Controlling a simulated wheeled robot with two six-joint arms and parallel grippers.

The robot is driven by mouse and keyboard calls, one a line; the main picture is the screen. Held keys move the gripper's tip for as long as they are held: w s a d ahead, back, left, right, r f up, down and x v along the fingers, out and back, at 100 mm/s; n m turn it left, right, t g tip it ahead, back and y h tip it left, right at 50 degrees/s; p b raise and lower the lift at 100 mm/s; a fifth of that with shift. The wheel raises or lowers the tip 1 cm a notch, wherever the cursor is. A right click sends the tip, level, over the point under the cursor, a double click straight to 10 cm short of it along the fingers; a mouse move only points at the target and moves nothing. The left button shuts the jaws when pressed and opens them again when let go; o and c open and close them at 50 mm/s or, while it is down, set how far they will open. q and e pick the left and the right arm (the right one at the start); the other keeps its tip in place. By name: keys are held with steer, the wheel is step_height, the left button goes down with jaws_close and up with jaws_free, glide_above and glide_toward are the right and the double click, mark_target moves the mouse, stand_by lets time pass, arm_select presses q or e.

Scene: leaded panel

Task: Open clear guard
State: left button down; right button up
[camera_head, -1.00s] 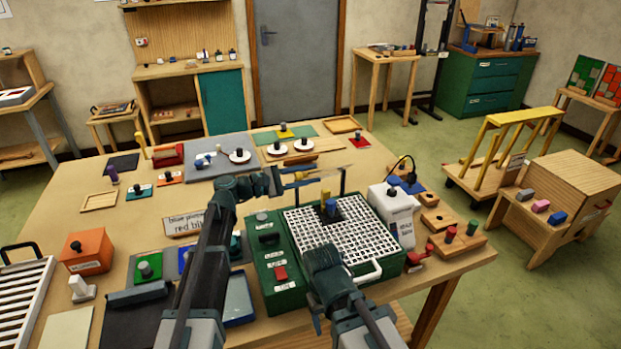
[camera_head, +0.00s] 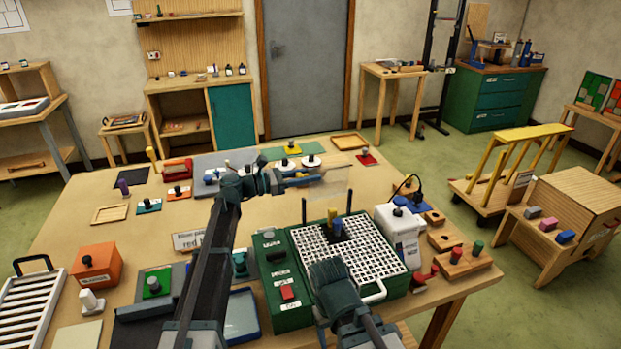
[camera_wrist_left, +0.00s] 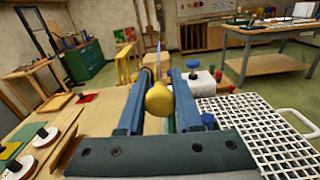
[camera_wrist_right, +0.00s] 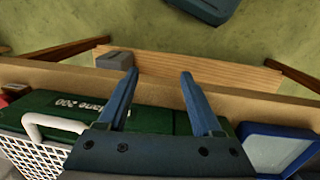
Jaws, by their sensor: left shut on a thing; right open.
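The clear guard (camera_head: 335,188) is a see-through panel above the back of the green grinder (camera_head: 285,312) with its white grid top. Dark upright rods stand beside it. My left gripper (camera_head: 308,180) is at the panel's left part. In the left wrist view, my left gripper (camera_wrist_left: 160,92) is shut on a yellow knob (camera_wrist_left: 159,99), and a thin pale edge rises behind it. My right gripper (camera_head: 332,282) is over the front of the grinder; its fingertips are hidden there. In the right wrist view, my right gripper (camera_wrist_right: 160,90) is open and empty.
A white box (camera_head: 398,235) with a cable stands right of the grinder. A white loop handle (camera_head: 374,292) is at the grinder's front right. A blue tray (camera_head: 242,318) lies at its left. The table's front edge is close to my right gripper.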

arm_select(q)
steer(key=shift+w+a+n, duration=0.1)
steer(key=shift+w+n, duration=0.1)
steer(key=shift+n, duration=0.1)
steer(key=c, duration=0.6)
jaws_free()
steer(key=v, duration=1.4)
